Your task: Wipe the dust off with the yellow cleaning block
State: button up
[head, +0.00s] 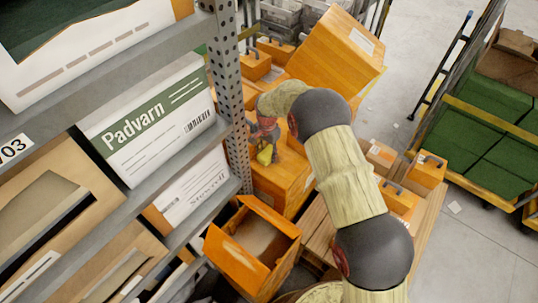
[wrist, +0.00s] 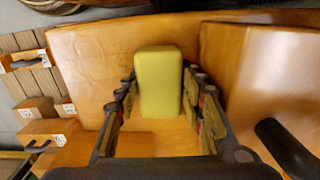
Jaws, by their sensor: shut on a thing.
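The yellow cleaning block (wrist: 160,82) is upright in the middle of the wrist view, between the two fingers of my gripper (wrist: 160,90). The gripper is shut on it. In the head view the block (head: 265,155) shows as a small yellow patch below my gripper (head: 267,142), beside the rack post. Beneath is the top of a large orange box (head: 275,178), partly hidden by my arm. I cannot tell whether the block touches that top. No dust can be made out clearly on the visible surfaces.
A perforated rack post (head: 228,95) and shelves with cartons (head: 150,120) stand close on the left. A tilted orange box (head: 335,52) rises behind the gripper. An open orange box (head: 252,243) is in front.

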aim_at(281, 167)
jog(key=shift+s+d+p, duration=0.15)
jog(key=shift+s+d, duration=0.3)
jog(key=shift+d, duration=0.25)
jog(key=shift+s+d+p, duration=0.15)
jog(key=shift+s+d, duration=0.25)
jog(key=shift+d, duration=0.3)
jog(key=shift+s+d+f+p, duration=0.15)
jog(key=shift+s+d, duration=0.45)
jog(key=shift+d, duration=0.2)
jog(key=shift+s+d+f+p, duration=0.1)
jog(key=shift+s+d+p, duration=0.05)
jog(key=shift+s+d, duration=0.55)
jog(key=shift+s+d+r+p, duration=0.1)
jog(key=shift+s+d+p, duration=0.1)
jog(key=shift+s+d, duration=0.55)
jog(key=shift+s+d+r+p, duration=0.1)
jog(key=shift+s+d+p, duration=0.15)
jog(key=shift+d, duration=0.85)
jog(key=shift+s+d+r+p, duration=0.15)
jog(key=shift+s+d, duration=0.45)
jog(key=shift+d, duration=0.3)
jog(key=shift+f, duration=0.1)
jog(key=shift+w+r+p, duration=0.1)
jog(key=shift+r+p, duration=0.25)
jog(key=shift+r, duration=0.3)
jog(key=shift+a+r+p, duration=0.1)
jog(key=shift+r+p, duration=1.25)
jog(key=shift+r, duration=1.05)
